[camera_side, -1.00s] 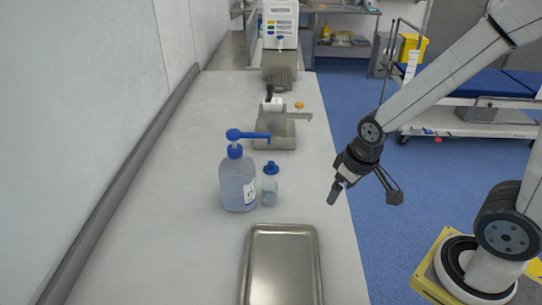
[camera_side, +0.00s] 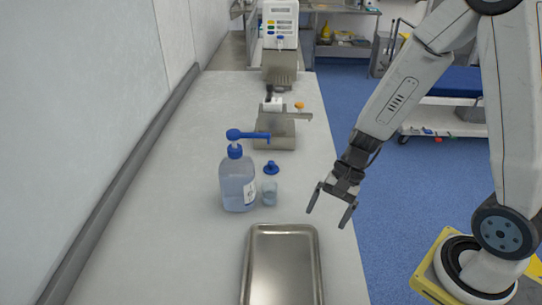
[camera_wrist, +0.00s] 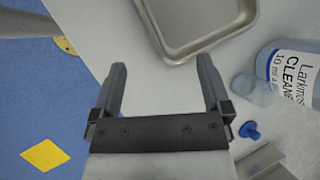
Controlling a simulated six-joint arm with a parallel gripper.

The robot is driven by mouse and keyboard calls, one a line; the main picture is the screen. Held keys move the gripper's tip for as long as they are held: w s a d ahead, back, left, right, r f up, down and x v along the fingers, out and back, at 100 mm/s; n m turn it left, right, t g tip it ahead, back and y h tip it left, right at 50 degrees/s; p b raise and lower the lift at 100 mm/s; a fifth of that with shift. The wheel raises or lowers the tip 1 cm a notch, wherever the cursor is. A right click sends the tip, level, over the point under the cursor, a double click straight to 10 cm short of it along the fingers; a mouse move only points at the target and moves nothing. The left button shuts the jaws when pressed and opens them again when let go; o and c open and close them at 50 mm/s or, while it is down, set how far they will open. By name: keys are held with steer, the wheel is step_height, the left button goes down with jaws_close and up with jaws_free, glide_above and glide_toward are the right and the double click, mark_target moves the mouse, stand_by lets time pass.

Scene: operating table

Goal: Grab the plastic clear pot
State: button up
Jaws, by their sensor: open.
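The small clear plastic pot (camera_side: 269,193) stands on the table just right of the large pump bottle (camera_side: 237,185). A blue knobbed piece (camera_side: 271,168) shows just behind it. In the wrist view the pot (camera_wrist: 247,88) is a see-through shape at the right, beside the labelled bottle (camera_wrist: 290,72), and the blue piece (camera_wrist: 249,130) lies apart from it. My gripper (camera_side: 326,218) is open and empty, to the right of the pot and apart from it, near the table's right edge. Both fingers (camera_wrist: 162,62) show in the wrist view with nothing between them.
A shallow metal tray (camera_side: 284,262) lies on the near part of the table, left of and below my gripper. A metal container (camera_side: 273,135) and a white dispenser (camera_side: 280,25) stand farther back. A wall runs along the left side. The table's middle left is clear.

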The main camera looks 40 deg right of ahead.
mark_target(270, 193)
steer(key=w+m+t+y, duration=0.1)
steer(key=w+m, duration=0.1)
steer(key=w+m+t+y, duration=0.1)
steer(key=w+m, duration=0.1)
steer(key=m, duration=0.1)
steer(key=w+m+t+y, duration=0.1)
steer(key=w+m, duration=0.1)
steer(key=shift+a+f+m+t+y, duration=0.25)
steer(key=shift+f+m+t+y, duration=0.05)
steer(key=shift+f+m, duration=0.1)
steer(key=w+d+m+t, duration=0.1)
steer(key=w+m, duration=0.1)
steer(key=w+d+m+t, duration=0.1)
steer(key=w+m+t, duration=0.1)
steer(key=w+d+m+t, duration=0.1)
steer(key=w+m+t, duration=0.1)
steer(key=shift+d+f, duration=0.3)
steer(key=shift+d, duration=0.1)
steer(key=shift+w+d+m+t, duration=0.3)
steer(key=shift+d+m+t, duration=0.1)
steer(key=shift+m+t, duration=0.15)
steer(key=shift+x, duration=1.3)
steer(key=shift+a+f, duration=0.1)
steer(key=shift+f, duration=0.05)
steer(key=shift+x, duration=2.5)
steer(key=shift+s+a+f, duration=0.1)
steer(key=shift+s+f, duration=0.05)
jaws_close()
